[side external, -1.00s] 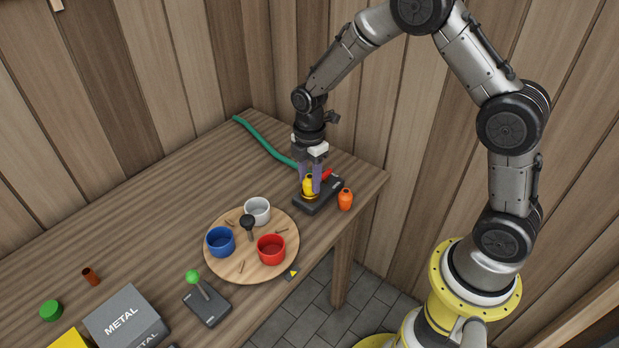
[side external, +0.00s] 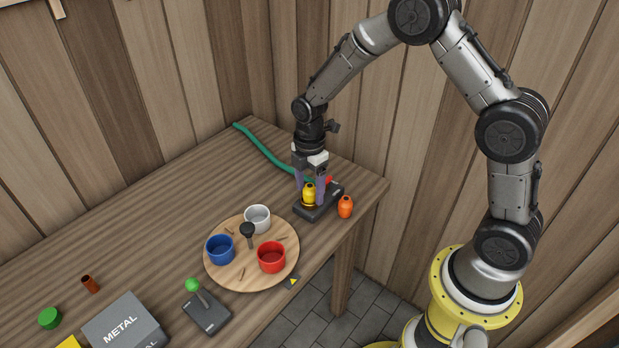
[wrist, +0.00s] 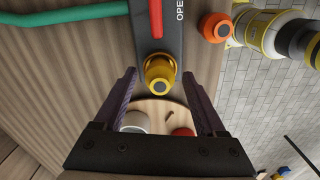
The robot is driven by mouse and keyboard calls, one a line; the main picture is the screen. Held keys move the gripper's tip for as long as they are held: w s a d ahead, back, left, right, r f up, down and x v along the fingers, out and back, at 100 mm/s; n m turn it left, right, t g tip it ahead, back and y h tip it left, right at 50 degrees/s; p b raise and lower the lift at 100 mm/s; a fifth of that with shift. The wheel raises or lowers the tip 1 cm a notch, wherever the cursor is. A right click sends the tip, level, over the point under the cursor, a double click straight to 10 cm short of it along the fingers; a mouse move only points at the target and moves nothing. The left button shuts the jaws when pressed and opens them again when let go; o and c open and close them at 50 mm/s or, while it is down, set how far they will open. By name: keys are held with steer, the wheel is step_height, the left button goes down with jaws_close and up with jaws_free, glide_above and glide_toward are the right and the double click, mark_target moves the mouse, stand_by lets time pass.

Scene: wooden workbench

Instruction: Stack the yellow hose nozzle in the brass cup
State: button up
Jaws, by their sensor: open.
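The yellow hose nozzle (side external: 309,192) stands upright on the black switch box (side external: 326,207) at the right end of the table. A brass rim, seemingly the brass cup (side external: 308,204), shows low around its base, so it appears seated in the cup; most of the cup is hidden. In the wrist view the nozzle (wrist: 159,84) is between the fingers, with a gold ring around it. My gripper (side external: 310,195) is open, one finger on each side of the nozzle, with gaps between; its fingers (wrist: 160,72) are also spread in the wrist view.
An orange nozzle-like piece (side external: 345,207) stands close right of the box. A round wooden tray (side external: 240,280) holds white, blue and red cups to the left. A green hose (side external: 262,148) lies behind. A green-knobbed lever box (side external: 206,315) is at the front.

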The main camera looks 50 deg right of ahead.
mark_target(310, 186)
steer(key=s+r+m+t, duration=0.1)
steer(key=s+r+m, duration=0.15)
steer(key=r, duration=0.75)
steer(key=s+r+m+t, duration=0.15)
steer(key=s+r, duration=0.25)
steer(key=r, duration=0.6)
steer(key=s+a+r+m+t, duration=0.1)
steer(key=s+r+m+t, duration=0.1)
steer(key=s+m, duration=1)
steer(key=s+t, duration=0.1)
steer(key=s, duration=0.5)
steer(key=shift+r, duration=0.2)
